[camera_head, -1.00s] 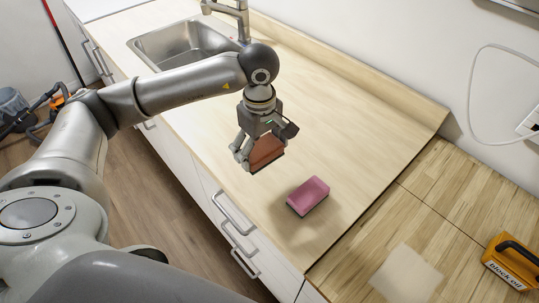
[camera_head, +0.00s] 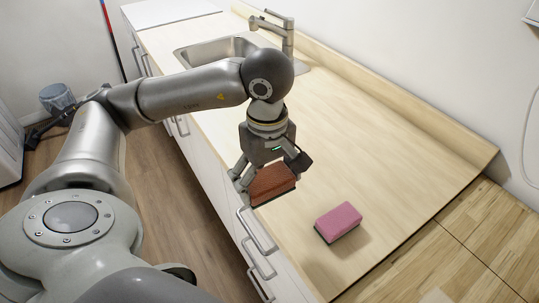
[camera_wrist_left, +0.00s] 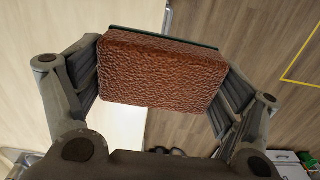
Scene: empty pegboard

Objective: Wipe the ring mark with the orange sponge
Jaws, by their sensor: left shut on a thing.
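My left gripper (camera_head: 260,184) is shut on the orange sponge (camera_head: 274,186), which looks brownish-orange with a dark underside. It holds the sponge above the front edge of the counter, near the drawer handles. In the left wrist view the sponge (camera_wrist_left: 160,72) sits between the two fingers, its rough orange face towards the camera. A pink sponge (camera_head: 338,219) with a dark base lies on the counter, to the right of and below the gripper in the head view, apart from it. I cannot make out a ring mark in either view. My right gripper is not in view.
The pale wooden counter (camera_head: 390,165) is clear around the pink sponge. A sink (camera_head: 205,52) with a tap (camera_head: 288,40) lies at the far end. Drawer handles (camera_head: 258,232) stick out along the front. A darker wooden counter (camera_head: 465,245) adjoins at right.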

